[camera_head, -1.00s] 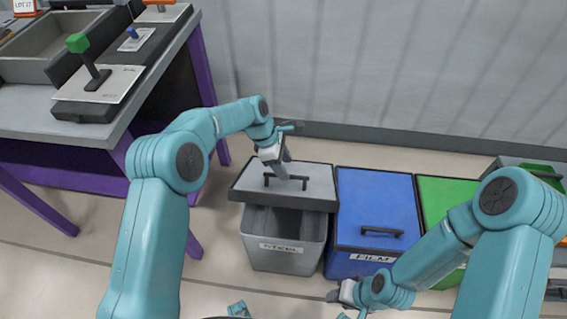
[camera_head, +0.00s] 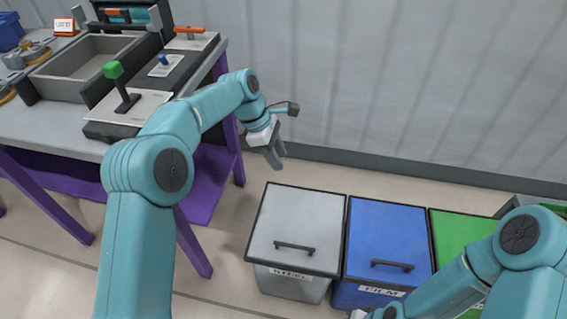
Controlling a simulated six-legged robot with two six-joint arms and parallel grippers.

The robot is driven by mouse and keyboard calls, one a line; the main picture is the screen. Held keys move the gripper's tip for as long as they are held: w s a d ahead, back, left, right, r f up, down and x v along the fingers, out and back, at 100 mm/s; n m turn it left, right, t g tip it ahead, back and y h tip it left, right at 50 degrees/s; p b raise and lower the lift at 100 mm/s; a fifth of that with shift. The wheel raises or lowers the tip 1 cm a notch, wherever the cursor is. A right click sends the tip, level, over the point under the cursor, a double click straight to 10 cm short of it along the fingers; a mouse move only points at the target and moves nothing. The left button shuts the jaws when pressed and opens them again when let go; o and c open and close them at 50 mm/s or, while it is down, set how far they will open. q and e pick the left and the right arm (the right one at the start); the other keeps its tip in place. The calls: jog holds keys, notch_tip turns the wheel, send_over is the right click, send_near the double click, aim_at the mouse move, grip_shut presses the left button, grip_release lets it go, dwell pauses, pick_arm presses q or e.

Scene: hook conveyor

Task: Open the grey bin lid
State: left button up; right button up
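The grey bin (camera_head: 310,287) stands on the floor at the left end of a row of bins, with a label on its front that seems to read STEEL. Its grey lid (camera_head: 295,215) lies flat over the top, so the inside is hidden. The lid's dark bar handle (camera_head: 294,247) is near its front edge, with nothing gripping it. My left gripper (camera_head: 275,157) is in the air behind the lid's back edge, apart from it; its fingers look parted and empty. My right gripper (camera_head: 358,314) is at the bottom edge, its fingers cut off.
A blue-lidded bin (camera_head: 388,227) labelled FILM stands right beside the grey one, then a green-lidded bin (camera_head: 460,240). A purple-legged workbench (camera_head: 60,130) with levers and a tray is at the left. A wall (camera_head: 420,90) is behind.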

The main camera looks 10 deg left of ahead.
pick_arm(q)
jog(key=shift+a+r, duration=0.1)
jog(key=shift+r, duration=0.05)
dwell(0.3)
jog(key=s+f+m+p, duration=0.4)
jog(key=s+m, duration=0.1)
jog(key=s, duration=0.5)
jog(key=s+d+f+m+p, duration=0.1)
jog(key=s+f+m+p, duration=0.3)
jog(key=s, duration=0.7)
jog(key=s+f+m+p, duration=0.4)
jog(key=s+f+m, duration=0.2)
jog(key=s, duration=0.4)
jog(key=shift+s+d+m, duration=0.15)
jog(key=shift+s+m, duration=0.05)
jog(key=shift+m, duration=0.3)
